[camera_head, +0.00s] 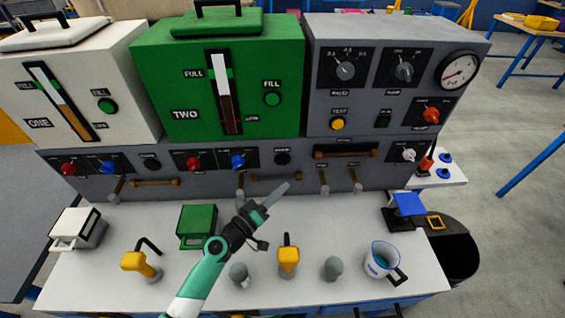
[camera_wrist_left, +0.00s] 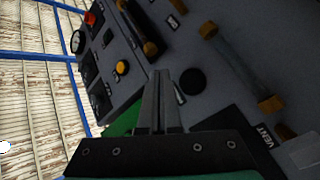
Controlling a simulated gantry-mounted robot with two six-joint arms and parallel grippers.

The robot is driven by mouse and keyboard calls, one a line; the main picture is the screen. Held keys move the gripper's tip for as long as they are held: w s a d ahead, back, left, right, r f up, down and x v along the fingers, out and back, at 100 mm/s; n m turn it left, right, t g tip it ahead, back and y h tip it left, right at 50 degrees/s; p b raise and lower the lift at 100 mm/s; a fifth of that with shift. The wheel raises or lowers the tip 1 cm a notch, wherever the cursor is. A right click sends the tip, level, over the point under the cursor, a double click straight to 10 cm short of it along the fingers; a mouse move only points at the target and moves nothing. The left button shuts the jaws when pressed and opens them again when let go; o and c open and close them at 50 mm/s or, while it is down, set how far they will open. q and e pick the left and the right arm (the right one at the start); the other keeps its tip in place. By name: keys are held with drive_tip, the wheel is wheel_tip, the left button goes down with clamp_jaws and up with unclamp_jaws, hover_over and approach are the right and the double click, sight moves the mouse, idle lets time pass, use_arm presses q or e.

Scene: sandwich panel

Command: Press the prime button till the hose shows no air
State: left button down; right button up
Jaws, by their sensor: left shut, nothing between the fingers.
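My left gripper (camera_head: 275,194) reaches over the white worktop towards the grey panel, shut and empty. In the left wrist view its closed fingertips (camera_wrist_left: 162,76) point at the panel, just left of a round black button (camera_wrist_left: 193,81); contact cannot be told. In the head view a dark button (camera_head: 282,158) sits below the green tank, above and beyond the fingertips. Its label is too small to read. My right gripper is out of view.
A similar dark button (camera_head: 149,163) and hose (camera_head: 155,182) sit under the white tank (camera_head: 85,85). Yellow-handled tools (camera_head: 287,258), grey pieces (camera_head: 333,268) and a jug (camera_head: 381,260) stand on the worktop (camera_head: 330,220). A black bin (camera_head: 460,260) stands at right.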

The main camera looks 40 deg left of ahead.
sight(282, 160)
use_arm(q)
drive_tip(key=w+a+b, duration=0.2)
drive_tip(key=w+a, duration=0.2)
drive_tip(key=a, duration=0.1)
drive_tip(key=shift+w+a+b, duration=0.15)
drive_tip(key=shift+w+b, duration=0.15)
drive_tip(key=shift+w, duration=0.1)
idle(1.7)
drive_tip(key=shift+w+a+b, duration=0.3)
drive_tip(key=shift+b, duration=0.15)
